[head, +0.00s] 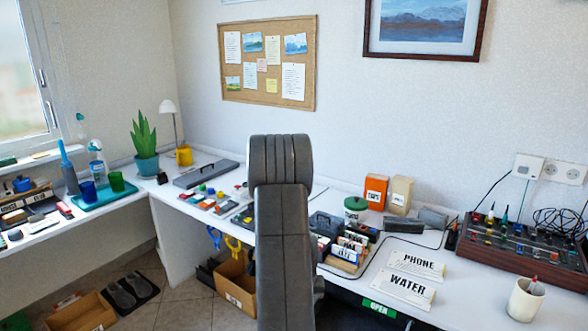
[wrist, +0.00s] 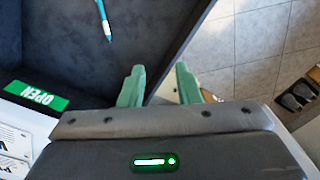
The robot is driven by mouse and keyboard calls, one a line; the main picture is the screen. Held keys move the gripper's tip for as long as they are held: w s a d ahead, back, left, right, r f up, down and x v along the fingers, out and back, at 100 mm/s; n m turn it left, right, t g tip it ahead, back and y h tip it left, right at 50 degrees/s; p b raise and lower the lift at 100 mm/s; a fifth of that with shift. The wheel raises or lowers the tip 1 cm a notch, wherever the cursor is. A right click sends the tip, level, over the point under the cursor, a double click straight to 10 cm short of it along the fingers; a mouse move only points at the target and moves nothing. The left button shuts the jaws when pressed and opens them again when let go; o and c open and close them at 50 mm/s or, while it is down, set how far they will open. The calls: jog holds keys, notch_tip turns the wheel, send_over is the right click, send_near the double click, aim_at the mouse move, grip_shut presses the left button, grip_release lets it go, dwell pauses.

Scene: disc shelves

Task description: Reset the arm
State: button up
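My gripper (wrist: 160,85) shows in the wrist view as two green fingers spread apart, with nothing between them. Below them in that view are a dark open bin or compartment with a green OPEN label (wrist: 38,95) and the tiled floor. In the head view my grey arm stands upright in the middle of the picture, in front of the desk (head: 480,285). My gripper is hidden behind the arm in the head view.
A blue pen (wrist: 104,20) lies on the dark surface. The desk holds PHONE (head: 416,264) and WATER (head: 402,290) signs, a white cup (head: 525,300), an orange box (head: 375,191) and a plant (head: 145,145). Cardboard boxes (head: 236,284) and slippers (head: 130,290) are on the floor.

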jog(key=a+r+p, duration=0.2)
jog(key=a+p, duration=0.1)
jog(key=shift+w, duration=0.2)
jog(key=shift+r, duration=0.1)
dwell(0.5)
